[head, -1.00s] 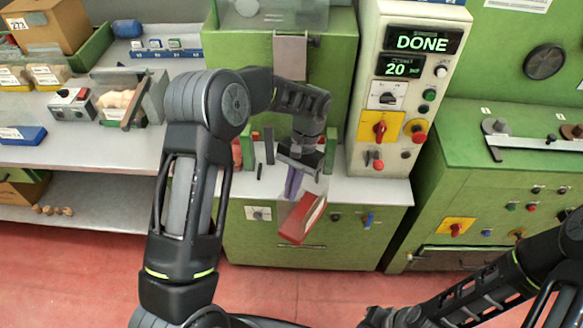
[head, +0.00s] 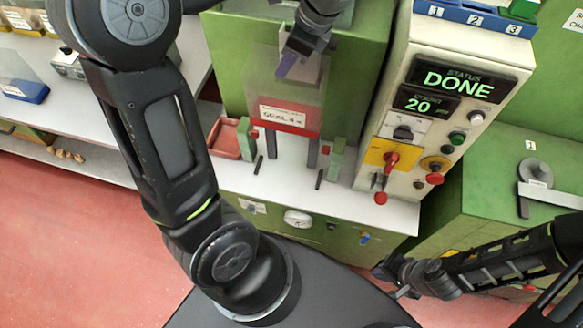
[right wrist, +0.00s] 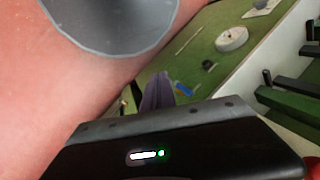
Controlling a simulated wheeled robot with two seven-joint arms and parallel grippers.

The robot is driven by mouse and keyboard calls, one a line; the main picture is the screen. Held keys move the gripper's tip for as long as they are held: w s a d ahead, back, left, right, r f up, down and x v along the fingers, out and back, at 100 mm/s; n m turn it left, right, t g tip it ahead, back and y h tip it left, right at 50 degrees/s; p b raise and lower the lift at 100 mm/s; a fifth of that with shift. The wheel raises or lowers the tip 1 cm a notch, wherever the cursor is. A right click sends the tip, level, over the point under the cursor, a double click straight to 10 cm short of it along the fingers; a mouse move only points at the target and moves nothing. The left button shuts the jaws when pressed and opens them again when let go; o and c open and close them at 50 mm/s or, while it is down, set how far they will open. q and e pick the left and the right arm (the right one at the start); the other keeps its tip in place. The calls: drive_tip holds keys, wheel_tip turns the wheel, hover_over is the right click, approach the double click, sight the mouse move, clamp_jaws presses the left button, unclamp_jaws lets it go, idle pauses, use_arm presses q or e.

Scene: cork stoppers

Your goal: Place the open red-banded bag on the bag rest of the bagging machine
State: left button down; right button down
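The red-banded bag (head: 262,82) is clear, with a white label and a red band along its lower part in the head view. It hangs upright in front of the green machine's face. My left gripper (head: 286,66) is at its upper edge and appears shut on it. The bag's lower edge is at two dark upright posts (head: 272,146) between green blocks on the machine's white top; I cannot tell whether it touches them. Whether its mouth is open is unclear. My right gripper (head: 396,291) is low at the right, away from the bag; its purple fingers (right wrist: 157,92) look shut and empty.
The control panel (head: 432,125) reads DONE and 20, and stands right of the bag. A red tray (head: 224,140) lies left of the posts. Green blocks (head: 336,158) flank the posts. A green bench (head: 500,190) stands at the right.

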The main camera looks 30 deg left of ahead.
use_arm(q)
wheel_tip(320, 180, down, 15)
drive_tip(key=b, duration=1.4)
drive_tip(key=shift+f+b, duration=0.15)
drive_tip(key=shift+b, duration=0.25)
wheel_tip(320, 180, down, 8)
drive_tip(key=shift+f+b, duration=0.25)
drive_tip(key=shift+b, duration=0.1)
drive_tip(key=shift+f, duration=2.1)
